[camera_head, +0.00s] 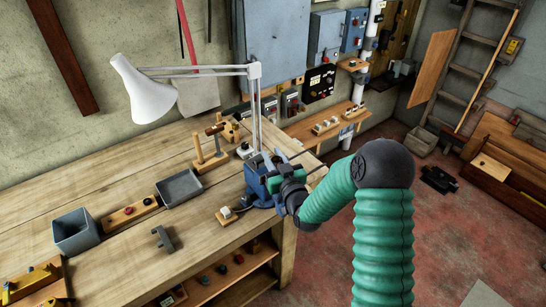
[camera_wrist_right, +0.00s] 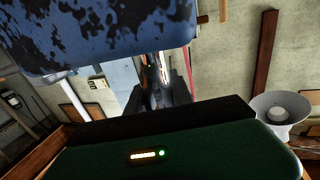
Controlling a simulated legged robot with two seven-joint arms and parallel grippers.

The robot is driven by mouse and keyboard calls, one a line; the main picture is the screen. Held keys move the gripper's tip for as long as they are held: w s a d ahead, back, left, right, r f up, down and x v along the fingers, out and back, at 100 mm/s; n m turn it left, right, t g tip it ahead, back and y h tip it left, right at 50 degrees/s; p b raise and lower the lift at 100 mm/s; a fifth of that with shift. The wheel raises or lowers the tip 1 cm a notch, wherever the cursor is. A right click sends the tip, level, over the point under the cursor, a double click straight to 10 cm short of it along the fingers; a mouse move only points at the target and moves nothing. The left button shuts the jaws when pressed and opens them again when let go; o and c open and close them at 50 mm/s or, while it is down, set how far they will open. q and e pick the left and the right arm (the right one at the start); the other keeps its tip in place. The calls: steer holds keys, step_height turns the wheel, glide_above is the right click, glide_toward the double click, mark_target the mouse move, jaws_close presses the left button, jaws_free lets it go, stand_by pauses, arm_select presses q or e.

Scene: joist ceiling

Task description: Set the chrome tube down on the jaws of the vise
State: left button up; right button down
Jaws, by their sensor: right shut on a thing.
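The blue vise (camera_head: 257,188) stands at the right end of the wooden workbench. My right gripper (camera_head: 279,166) is at the vise's jaws, its arm reaching in from the right and hiding part of the vise. In the wrist view a large chipped blue surface, seemingly the vise (camera_wrist_right: 110,25), fills the top, close to the gripper. My right gripper's dark fingers (camera_wrist_right: 160,92) show below it, shut on a narrow shiny piece, seemingly the chrome tube (camera_wrist_right: 164,68). Most of the tube is hidden; I cannot tell whether it touches the jaws. My left gripper is out of view.
A white desk lamp (camera_head: 148,95) stands behind the vise. A grey tray (camera_head: 180,188), a wooden peg stand (camera_head: 208,158) and a grey bin (camera_head: 75,232) stand on the workbench (camera_head: 115,180). A small wooden block with a switch (camera_head: 226,214) lies beside the vise. The bench's front middle is mostly clear.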

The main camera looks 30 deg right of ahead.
steer(key=shift+f+b, duration=0.4)
steer(key=shift+b, duration=0.1)
stand_by(0.3)
steer(key=c, duration=1)
jaws_free()
steer(key=shift+c, duration=0.2)
steer(key=shift+s, duration=0.15)
steer(key=s, duration=0.3)
steer(key=s+a+b, duration=0.1)
steer(key=s, duration=0.4)
steer(key=shift+s+a+b, duration=0.3)
steer(key=shift+s, duration=0.1)
steer(key=s+a+p, duration=0.1)
steer(key=s+p, duration=0.6)
steer(key=p, duration=0.3)
steer(key=shift+s+a, duration=0.25)
